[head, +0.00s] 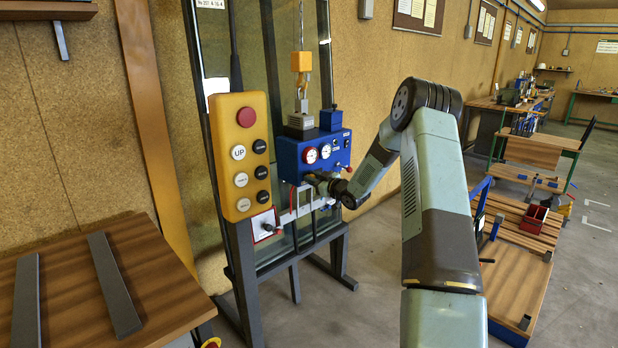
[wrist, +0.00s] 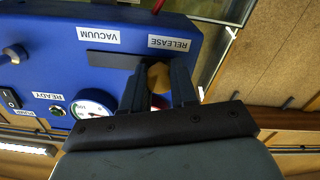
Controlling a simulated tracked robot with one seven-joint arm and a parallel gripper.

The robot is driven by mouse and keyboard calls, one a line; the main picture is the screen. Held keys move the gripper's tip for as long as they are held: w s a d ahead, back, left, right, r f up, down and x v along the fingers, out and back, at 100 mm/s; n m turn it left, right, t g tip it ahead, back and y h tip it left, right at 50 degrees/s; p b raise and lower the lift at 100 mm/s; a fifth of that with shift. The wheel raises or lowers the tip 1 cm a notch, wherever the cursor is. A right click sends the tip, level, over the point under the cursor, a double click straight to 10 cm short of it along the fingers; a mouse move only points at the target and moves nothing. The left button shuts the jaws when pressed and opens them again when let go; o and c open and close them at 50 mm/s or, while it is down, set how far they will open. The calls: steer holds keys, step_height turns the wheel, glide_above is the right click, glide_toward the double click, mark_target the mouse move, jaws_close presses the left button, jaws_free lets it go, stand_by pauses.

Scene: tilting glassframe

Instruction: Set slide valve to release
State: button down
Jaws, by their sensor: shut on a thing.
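The blue vacuum unit (head: 335,138) hangs below the yellow hoist block, in front of the glass. In the wrist view its face (wrist: 45,75) appears upside down, with a dark slot (wrist: 105,60) between the labels VACUUM (wrist: 98,35) and RELEASE (wrist: 169,43). The slide valve's yellow-orange knob (wrist: 158,77) is at the RELEASE end of the slot. My gripper (wrist: 157,82) has a dark finger on each side of the knob and is shut on it. In the head view my gripper (head: 316,180) is at the unit's lower front; the knob cannot be made out there.
A yellow control pendant (head: 242,155) with several buttons stands left of the unit. A gauge (wrist: 92,108) and switches sit beside my fingers. The glass frame's dark stand (head: 292,262) is below. A wooden bench (head: 150,275) is at lower left; open floor lies right of the frame.

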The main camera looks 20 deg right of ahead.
steer(key=shift+w+a+r, duration=0.2)
steer(key=shift+a+r, duration=0.05)
steer(key=shift+r, duration=0.25)
steer(key=c, duration=1.3)
jaws_free()
steer(key=shift+o, duration=1)
steer(key=shift+s+r, duration=0.1)
steer(key=shift+r, duration=0.1)
steer(key=shift+o, duration=1.2)
steer(key=shift+f, duration=0.25)
steer(key=shift+s+d, duration=0.1)
steer(key=v, duration=1.3)
steer(key=shift+s+d+f, duration=0.15)
steer(key=shift+s+f, duration=0.1)
